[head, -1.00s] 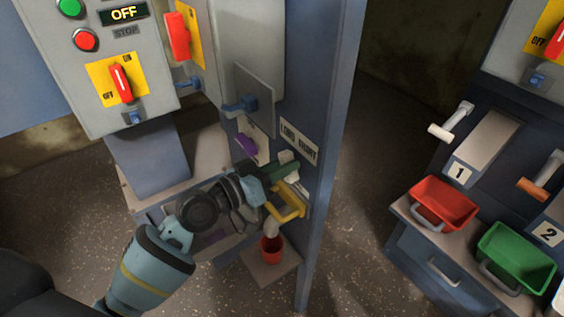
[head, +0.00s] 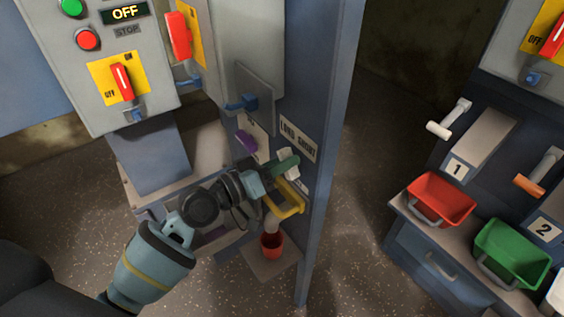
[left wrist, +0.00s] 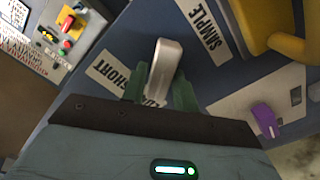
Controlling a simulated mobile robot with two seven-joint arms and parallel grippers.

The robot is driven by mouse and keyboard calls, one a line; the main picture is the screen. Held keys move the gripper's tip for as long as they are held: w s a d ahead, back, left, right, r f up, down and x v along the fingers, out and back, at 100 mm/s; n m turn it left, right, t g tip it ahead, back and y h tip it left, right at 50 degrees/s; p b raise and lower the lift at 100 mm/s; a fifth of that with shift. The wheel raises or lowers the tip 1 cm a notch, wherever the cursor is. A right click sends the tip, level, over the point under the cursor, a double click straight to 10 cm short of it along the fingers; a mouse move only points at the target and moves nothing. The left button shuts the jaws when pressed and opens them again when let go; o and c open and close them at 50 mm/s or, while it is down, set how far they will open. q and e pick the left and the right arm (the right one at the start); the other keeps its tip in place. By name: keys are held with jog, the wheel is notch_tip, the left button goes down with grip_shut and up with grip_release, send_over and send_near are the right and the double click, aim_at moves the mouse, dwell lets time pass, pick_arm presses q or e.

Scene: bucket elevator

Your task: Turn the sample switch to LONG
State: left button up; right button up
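The sample switch (left wrist: 162,72) is a pale metal lever on the blue panel, its near end toward the top of the left wrist view. A LONG SHORT label (head: 299,138) is above it in the head view. In the head view this gripper (head: 287,164) is at the panel and partly hides the switch. My right gripper is not in view.
A yellow handle (head: 289,207) is just below the switch, with a red cup (head: 271,245) underneath. A purple knob (head: 246,142) is to the left. Red (head: 441,199) and green (head: 512,254) bins stand at right. A red OFF switch (head: 122,82) is at upper left.

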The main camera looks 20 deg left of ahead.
pick_arm(q)
jog(key=shift+o, duration=1.3)
jog(key=shift+s, duration=0.1)
jog(key=b+v, duration=0.1)
jog(key=v, duration=0.6)
jog(key=shift+s+a, duration=0.25)
